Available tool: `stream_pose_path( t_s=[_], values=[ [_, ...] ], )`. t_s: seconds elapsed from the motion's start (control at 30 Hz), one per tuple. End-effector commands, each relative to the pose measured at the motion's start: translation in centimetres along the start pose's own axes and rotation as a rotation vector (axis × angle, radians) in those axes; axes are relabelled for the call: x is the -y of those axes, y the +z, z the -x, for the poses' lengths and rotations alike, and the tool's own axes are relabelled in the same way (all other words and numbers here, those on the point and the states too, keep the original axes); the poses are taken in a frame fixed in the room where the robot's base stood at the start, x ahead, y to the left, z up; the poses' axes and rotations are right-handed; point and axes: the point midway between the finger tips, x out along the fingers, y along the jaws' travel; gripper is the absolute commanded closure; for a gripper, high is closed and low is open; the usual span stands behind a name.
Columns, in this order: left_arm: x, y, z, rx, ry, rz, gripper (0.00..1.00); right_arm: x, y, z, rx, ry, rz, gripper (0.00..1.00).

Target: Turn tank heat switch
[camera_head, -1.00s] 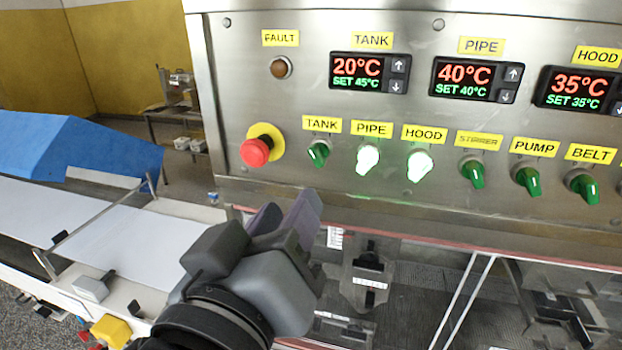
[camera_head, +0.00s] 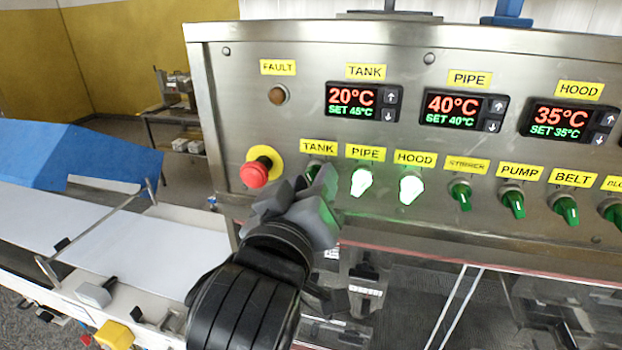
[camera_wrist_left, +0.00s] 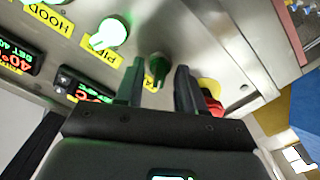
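The tank switch (camera_head: 313,171) is a green knob below the yellow TANK label, partly hidden behind my left gripper in the head view. In the left wrist view the unlit tank switch (camera_wrist_left: 157,66) shows between the two fingers. My left gripper (camera_head: 322,190) is open, its fingertips close to the panel on either side of the switch; I cannot tell whether they touch it. The tank display (camera_head: 362,101) reads 20°C, SET 45°C. The pipe switch (camera_head: 361,182) and hood switch (camera_head: 411,189) glow bright green-white. My right gripper is not in view.
A red emergency stop button (camera_head: 256,172) on a yellow base sits just left of the tank switch. Unlit stirrer (camera_head: 460,196), pump (camera_head: 513,203) and belt (camera_head: 566,208) switches stand to the right. A white conveyor belt (camera_head: 130,245) runs at lower left.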

Motion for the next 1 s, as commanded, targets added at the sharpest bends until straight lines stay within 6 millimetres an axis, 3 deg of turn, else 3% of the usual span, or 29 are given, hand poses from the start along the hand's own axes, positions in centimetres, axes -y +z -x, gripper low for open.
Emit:
stream_pose_path(
  t_s=[0.27,0.5,0.53,1.0],
  values=[
    [0.04,0.05,-0.11,0.000,-0.001,0.000,0.62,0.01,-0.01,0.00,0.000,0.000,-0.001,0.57],
    [0.04,0.04,-0.10,0.000,-0.001,-0.001,0.98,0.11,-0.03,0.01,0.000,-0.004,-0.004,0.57],
    [0.04,0.04,-0.10,0.000,-0.001,0.000,1.00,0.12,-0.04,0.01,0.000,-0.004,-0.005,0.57],
    [0.08,0.05,-0.08,0.000,-0.001,-0.105,1.00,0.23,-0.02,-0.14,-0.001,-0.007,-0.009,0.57]
  ],
)
